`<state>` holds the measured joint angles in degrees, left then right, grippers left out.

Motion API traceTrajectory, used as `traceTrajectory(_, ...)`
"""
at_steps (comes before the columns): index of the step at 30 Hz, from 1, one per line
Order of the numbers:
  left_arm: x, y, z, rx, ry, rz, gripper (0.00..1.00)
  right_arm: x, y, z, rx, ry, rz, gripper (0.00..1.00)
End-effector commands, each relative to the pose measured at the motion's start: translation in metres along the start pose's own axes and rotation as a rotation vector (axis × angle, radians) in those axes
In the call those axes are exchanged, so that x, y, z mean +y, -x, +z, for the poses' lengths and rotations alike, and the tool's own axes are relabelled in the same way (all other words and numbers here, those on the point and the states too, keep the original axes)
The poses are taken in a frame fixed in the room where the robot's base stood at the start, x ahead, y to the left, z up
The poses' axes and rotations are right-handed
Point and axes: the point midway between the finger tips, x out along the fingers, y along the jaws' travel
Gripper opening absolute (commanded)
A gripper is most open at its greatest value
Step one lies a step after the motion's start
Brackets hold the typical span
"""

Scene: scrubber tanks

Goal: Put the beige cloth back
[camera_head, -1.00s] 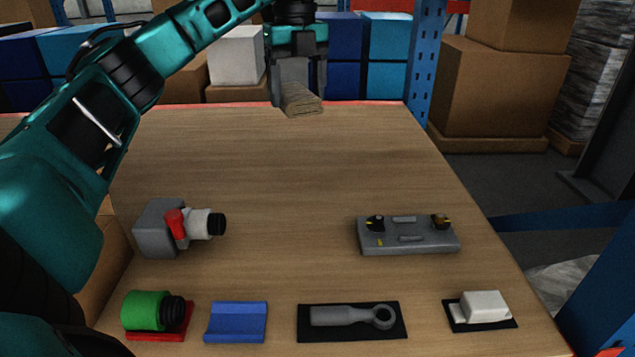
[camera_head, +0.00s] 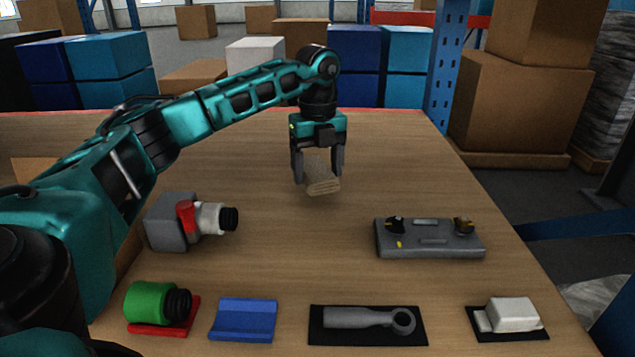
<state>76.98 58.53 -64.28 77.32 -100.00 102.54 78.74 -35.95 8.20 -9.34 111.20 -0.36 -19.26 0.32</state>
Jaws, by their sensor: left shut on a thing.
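The beige cloth (camera_head: 323,186) is a small folded or rolled piece between the fingers of my left gripper (camera_head: 318,174). The gripper points down and is shut on it, over the middle of the wooden table, beyond the row of objects. The cloth appears held above the table top; the exact gap is hard to tell. A blue shallow holder (camera_head: 244,319) at the front of the table is empty. My right gripper is not in view.
The table's middle is clear.

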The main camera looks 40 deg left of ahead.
Motion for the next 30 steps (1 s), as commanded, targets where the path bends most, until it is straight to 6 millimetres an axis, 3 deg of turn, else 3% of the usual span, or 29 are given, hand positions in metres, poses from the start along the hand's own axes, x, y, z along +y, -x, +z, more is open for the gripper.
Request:
traceTrajectory(6,0.001,-0.032,0.000,0.000,0.001,0.003,0.45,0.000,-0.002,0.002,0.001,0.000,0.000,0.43)
traceTrajectory(17,0.001,-0.036,0.000,0.000,0.001,0.002,0.45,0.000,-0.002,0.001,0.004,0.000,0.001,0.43)
traceTrajectory(18,0.001,-0.036,0.000,0.000,0.001,0.002,0.75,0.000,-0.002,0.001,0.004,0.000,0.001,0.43)
traceTrajectory(25,0.000,-0.036,0.000,0.000,0.000,0.001,0.97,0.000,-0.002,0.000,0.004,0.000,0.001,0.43)
traceTrajectory(30,0.000,-0.036,0.000,0.000,0.000,0.001,0.99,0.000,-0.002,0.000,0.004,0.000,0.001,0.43)
